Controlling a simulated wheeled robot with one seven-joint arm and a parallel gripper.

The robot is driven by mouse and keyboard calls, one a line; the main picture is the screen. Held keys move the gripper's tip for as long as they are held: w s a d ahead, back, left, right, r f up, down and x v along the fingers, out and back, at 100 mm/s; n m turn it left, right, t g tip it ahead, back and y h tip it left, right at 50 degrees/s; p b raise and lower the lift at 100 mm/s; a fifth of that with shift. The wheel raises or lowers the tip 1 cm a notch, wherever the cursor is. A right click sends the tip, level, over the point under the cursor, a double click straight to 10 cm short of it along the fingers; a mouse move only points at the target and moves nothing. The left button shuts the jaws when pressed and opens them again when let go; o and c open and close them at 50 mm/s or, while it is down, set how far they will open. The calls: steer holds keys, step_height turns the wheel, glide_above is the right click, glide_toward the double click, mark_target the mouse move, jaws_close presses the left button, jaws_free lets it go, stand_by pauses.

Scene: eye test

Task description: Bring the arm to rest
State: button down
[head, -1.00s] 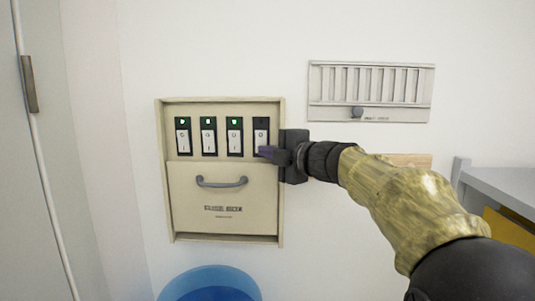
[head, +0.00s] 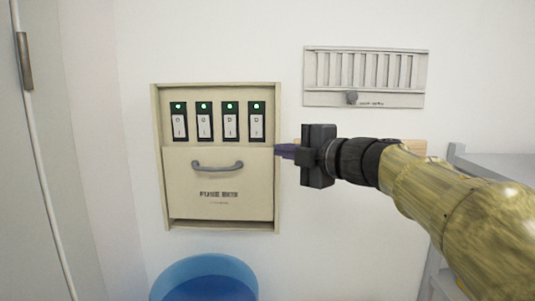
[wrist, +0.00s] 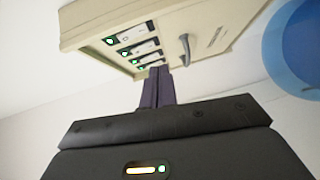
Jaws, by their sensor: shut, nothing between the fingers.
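My gripper (head: 284,151) is shut and empty, just right of the fuse box in the head view. Its fingers point left and overlap the box's right edge in the picture. In the wrist view the shut fingers (wrist: 157,87) point toward the box. The cream fuse box (head: 215,215) hangs on the wall with its lower cover and grey handle (head: 217,167). Several rocker switches stand in a row at its top, each with a lit green lamp, including the rightmost switch (head: 257,126). The box also shows in the wrist view (wrist: 185,25).
A wall vent (head: 365,75) with a small knob is above and right of my gripper. A blue bin (head: 205,280) stands below the fuse box. A grey shelf (head: 490,163) is at the right, behind my arm. A door is at the far left. The wall between is bare.

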steer(key=d+f+m+h, duration=0.55)
steer(key=f+m, duration=0.35)
steer(key=f, duration=0.2)
steer(key=d+f+m+h, duration=0.55)
steer(key=f+m, duration=0.25)
steer(key=f, duration=0.3)
steer(key=s+f+m+g, duration=0.8)
steer(key=s+f+g, duration=0.2)
steer(key=s+f, duration=1)
step_height(320, 180, down, 3)
steer(key=shift+a+f+m+h, duration=0.2)
steer(key=shift+m+h, duration=0.1)
steer(key=shift+m, duration=0.1)
steer(key=shift+d, duration=0.1)
